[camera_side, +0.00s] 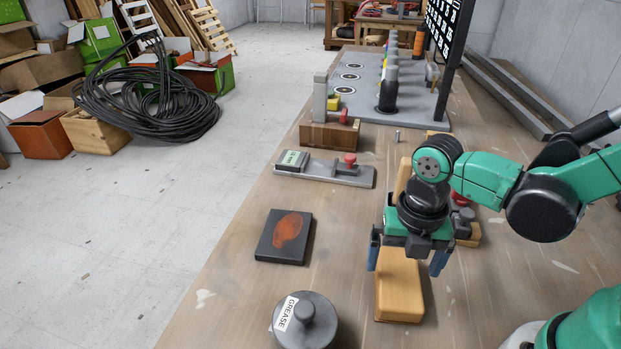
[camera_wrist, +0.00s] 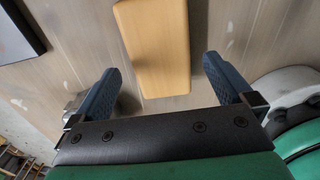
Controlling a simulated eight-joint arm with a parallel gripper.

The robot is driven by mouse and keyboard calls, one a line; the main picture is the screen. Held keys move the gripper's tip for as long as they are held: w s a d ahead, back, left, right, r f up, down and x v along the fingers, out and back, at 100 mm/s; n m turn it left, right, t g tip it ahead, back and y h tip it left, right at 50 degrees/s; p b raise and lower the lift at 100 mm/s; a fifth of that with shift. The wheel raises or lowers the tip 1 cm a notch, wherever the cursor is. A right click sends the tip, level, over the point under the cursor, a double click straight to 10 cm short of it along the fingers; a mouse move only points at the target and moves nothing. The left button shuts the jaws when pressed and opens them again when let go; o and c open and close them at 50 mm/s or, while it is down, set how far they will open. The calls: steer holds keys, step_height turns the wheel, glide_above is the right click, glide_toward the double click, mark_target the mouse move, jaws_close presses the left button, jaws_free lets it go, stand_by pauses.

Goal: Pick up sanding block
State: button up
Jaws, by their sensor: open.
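A tan, rounded wooden block (camera_side: 399,287), which looks like the sanding block, lies on the workbench below my gripper (camera_side: 405,262). In the wrist view the block (camera_wrist: 153,45) lies ahead, between the lines of the two blue fingers of my gripper (camera_wrist: 162,72). The fingers are open, spread wider than the block, with nothing held between them. In the side view my gripper hides the block's far part. A similar tan piece (camera_side: 403,178) shows behind the gripper; I cannot tell whether it is separate.
A dark plate with an orange stain (camera_side: 284,237) lies left. A grey grease container (camera_side: 306,322) stands at the front. A grey fixture with a red knob (camera_side: 325,169) and a wooden-based one (camera_side: 330,134) sit farther back. Coiled black hose (camera_side: 150,105) is off the bench.

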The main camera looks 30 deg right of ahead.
mark_target(400, 276)
steer(key=shift+f, duration=1.4)
steer(key=c, duration=1.1)
steer(key=shift+r, duration=0.15)
step_height(400, 276, up, 20)
steer(key=shift+f, duration=0.1)
